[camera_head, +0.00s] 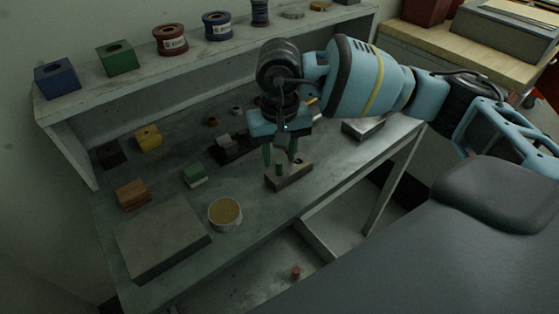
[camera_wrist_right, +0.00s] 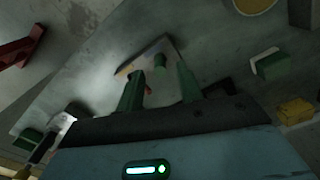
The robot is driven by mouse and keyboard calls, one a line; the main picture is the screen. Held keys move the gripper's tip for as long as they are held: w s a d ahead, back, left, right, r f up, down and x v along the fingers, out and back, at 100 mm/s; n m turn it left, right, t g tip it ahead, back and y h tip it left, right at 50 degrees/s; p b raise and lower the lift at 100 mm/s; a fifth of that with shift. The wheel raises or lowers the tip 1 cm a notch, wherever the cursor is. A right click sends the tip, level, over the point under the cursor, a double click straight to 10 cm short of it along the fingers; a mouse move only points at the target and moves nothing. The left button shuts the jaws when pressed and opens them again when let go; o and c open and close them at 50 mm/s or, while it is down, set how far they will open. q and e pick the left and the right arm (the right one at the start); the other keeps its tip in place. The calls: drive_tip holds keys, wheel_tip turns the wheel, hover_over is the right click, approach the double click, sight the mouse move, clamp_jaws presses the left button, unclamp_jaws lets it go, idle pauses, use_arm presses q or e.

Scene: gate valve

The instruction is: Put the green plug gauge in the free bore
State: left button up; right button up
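A short green cylinder, which looks like the green plug gauge (camera_head: 279,169), stands upright in or on a grey-brown block (camera_head: 296,177) on the bench. The wrist view shows the green cylinder (camera_wrist_right: 160,62) on the block (camera_wrist_right: 137,63), just beyond my fingertips. How deep it sits, and whether a bore beside it is free, I cannot tell. My right gripper (camera_head: 280,158) is above the block, pointing down. Its two green fingers (camera_wrist_right: 158,78) are spread apart, with nothing visibly clamped between them. My left gripper is in neither view.
A round tin (camera_head: 225,214) and a grey plate (camera_head: 160,240) lie to the left. Small blocks, one yellow (camera_head: 148,137), one orange-brown (camera_head: 132,194) and one green-white (camera_head: 195,175), stand around. A shelf (camera_head: 200,62) with spools runs behind. A red peg (camera_head: 296,272) lies below the bench.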

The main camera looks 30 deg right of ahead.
sight(279, 162)
wheel_tip(279, 162, up, 9)
idle(0.3)
drive_tip(key=shift+f, duration=0.1)
idle(0.4)
